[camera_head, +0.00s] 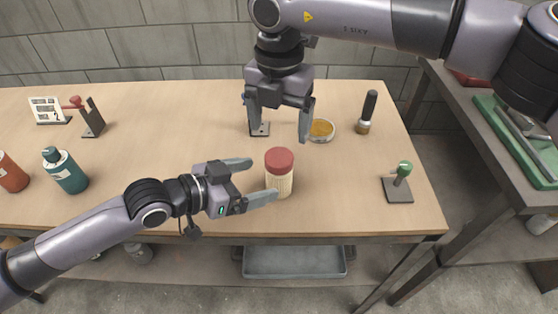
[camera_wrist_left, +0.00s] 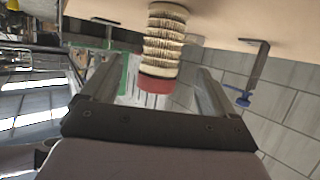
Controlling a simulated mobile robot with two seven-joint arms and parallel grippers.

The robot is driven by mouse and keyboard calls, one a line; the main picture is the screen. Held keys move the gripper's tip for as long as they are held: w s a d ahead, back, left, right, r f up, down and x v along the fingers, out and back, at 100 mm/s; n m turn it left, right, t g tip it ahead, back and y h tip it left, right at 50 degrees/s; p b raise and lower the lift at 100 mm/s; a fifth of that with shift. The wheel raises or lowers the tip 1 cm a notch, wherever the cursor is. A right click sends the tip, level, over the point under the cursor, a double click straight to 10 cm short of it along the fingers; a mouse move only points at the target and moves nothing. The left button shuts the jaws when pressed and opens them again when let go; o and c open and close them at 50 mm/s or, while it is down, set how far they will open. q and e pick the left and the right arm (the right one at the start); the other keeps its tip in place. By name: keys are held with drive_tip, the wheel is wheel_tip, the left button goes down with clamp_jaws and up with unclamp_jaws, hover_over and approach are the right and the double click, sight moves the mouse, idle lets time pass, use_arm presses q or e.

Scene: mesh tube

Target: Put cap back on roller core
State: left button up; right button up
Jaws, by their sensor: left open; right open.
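A cream ribbed roller core (camera_head: 279,185) stands upright on the table, with a red cap (camera_head: 279,160) on its top end. The left wrist view shows the table at its top, so the core (camera_wrist_left: 165,40) hangs down there with the red cap (camera_wrist_left: 157,86) lowest. I cannot tell how firmly the cap sits. My left gripper (camera_head: 263,178) is open just left of the core, its fingers pointing toward it, one finger near the front of its base. My right gripper (camera_head: 279,134) is open and empty, above and behind the core, fingers pointing down.
A green-knobbed stand (camera_head: 399,184) stands right. Teal (camera_head: 66,172) and red (camera_head: 11,173) bottles are at left. A small dark bracket (camera_head: 260,127) is behind my right gripper. The left-middle tabletop (camera_head: 150,125) is clear.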

sight(279, 172)
use_arm(q)
drive_tip(key=shift+w, duration=0.2)
use_arm(e)
drive_tip(key=shift+w, duration=0.1)
use_arm(q)
drive_tip(key=shift+s+r, duration=0.1)
drive_tip(key=shift+r, duration=0.05)
use_arm(e)
drive_tip(key=shift+r, duration=0.1)
use_arm(q)
drive_tip(key=shift+x, duration=3.55)
